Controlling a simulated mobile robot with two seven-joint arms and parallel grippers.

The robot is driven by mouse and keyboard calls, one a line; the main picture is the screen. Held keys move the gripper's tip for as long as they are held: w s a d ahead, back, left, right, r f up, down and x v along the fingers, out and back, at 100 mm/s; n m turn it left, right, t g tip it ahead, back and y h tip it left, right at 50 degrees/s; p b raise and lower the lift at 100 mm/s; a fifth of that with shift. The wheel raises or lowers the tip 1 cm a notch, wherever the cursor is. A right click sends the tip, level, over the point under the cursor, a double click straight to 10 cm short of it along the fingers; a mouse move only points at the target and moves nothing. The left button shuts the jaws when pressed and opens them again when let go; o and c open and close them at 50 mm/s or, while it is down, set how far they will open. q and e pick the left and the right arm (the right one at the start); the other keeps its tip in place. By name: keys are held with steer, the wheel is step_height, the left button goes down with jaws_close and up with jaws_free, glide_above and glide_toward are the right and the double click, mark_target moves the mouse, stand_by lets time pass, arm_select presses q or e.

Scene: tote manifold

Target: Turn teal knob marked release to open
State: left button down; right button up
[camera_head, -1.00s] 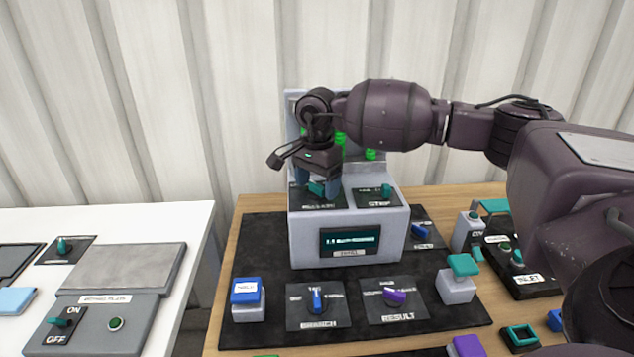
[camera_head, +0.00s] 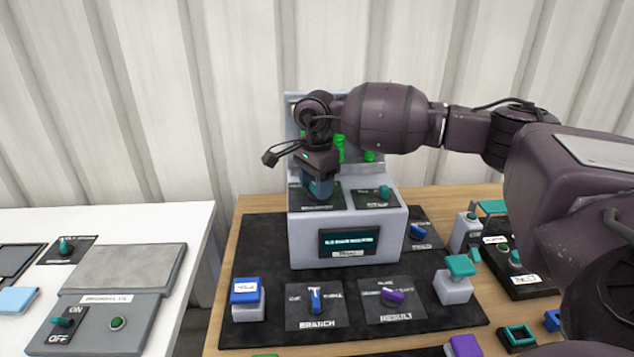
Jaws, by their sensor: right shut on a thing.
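A light grey box (camera_head: 302,242) with a small display stands on the black mat on the wooden table. Its sloped top carries two dark plates. The teal knob (camera_head: 322,187) sits on the left plate, whose label is too small to read. My right gripper (camera_head: 320,192) points down over this plate and is shut on the teal knob, hiding part of it. A second teal knob (camera_head: 384,192) on the right plate is free. My left gripper is not in view.
In front are a blue-topped HOLD button (camera_head: 247,290), a blue BRANCH knob (camera_head: 315,298), a purple RESULT knob (camera_head: 391,296) and a teal-topped block (camera_head: 459,267). Green cylinders (camera_head: 340,148) stand behind the box. A white table (camera_head: 190,222) with a grey panel lies left.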

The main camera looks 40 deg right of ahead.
steer(key=m+p, duration=0.1)
steer(key=m, duration=0.4)
steer(key=shift+r+m+p, duration=0.15)
steer(key=shift+m+p, duration=0.15)
steer(key=shift+p, duration=0.05)
steer(key=shift+m+p, duration=0.3)
steer(key=shift+m, duration=0.5)
steer(key=shift+m+p, duration=0.4)
steer(key=shift+m, duration=0.7)
steer(key=shift+m+p, duration=0.35)
steer(key=shift+m, duration=0.65)
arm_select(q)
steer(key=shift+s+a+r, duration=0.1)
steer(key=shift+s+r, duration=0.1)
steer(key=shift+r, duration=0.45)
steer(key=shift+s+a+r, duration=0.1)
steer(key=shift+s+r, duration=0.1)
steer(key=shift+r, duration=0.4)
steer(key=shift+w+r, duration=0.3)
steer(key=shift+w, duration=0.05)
arm_select(e)
steer(key=o, duration=0.9)
